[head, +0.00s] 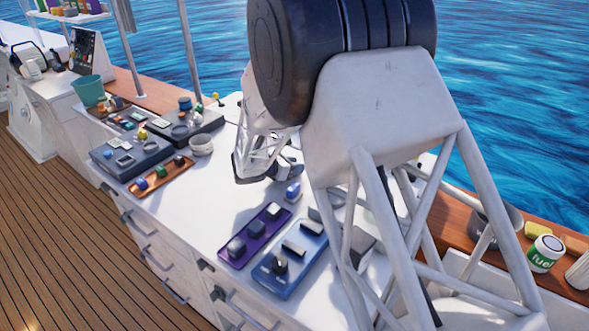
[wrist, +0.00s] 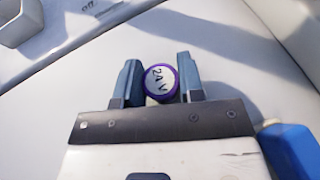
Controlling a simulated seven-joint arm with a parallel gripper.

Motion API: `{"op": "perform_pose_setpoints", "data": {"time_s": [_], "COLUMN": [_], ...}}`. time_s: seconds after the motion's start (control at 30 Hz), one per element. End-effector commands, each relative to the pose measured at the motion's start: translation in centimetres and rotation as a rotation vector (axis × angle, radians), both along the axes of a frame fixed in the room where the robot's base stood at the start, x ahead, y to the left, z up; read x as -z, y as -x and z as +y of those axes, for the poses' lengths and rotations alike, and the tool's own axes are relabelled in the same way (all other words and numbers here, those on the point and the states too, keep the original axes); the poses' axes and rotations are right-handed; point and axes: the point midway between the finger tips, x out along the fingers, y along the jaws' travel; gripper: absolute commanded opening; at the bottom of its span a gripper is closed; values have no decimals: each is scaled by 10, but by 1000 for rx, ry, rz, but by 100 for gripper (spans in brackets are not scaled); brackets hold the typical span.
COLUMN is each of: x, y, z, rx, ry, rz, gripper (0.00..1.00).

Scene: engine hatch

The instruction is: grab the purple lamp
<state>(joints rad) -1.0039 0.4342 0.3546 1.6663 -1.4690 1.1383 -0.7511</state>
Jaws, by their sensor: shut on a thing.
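The purple lamp (wrist: 161,82) shows in the wrist view as a round thing with a purple rim and a pale face marked "24 V". My gripper (wrist: 158,80) has one finger on each side of it and is shut on it. The lower part of the lamp is hidden behind the gripper body. In the head view my gripper (head: 262,172) is over the white counter (head: 205,220), left of my large arm links. I cannot make out the lamp in that view.
A purple tray (head: 232,262) and a blue tray (head: 268,290) with dark blocks lie in front of my gripper. A small blue-topped thing (head: 293,192) stands close to its right.

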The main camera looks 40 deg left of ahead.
Motion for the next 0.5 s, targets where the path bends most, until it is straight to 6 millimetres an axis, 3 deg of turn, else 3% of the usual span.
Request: {"op": "perform_pose_setpoints", "data": {"time_s": [0.27,0.5], "x": [-7,-32], "y": [0,0], "z": [0,0], "rx": [0,0], "ry": [-1,-2], "rz": [0,-2], "gripper": [13,13]}}
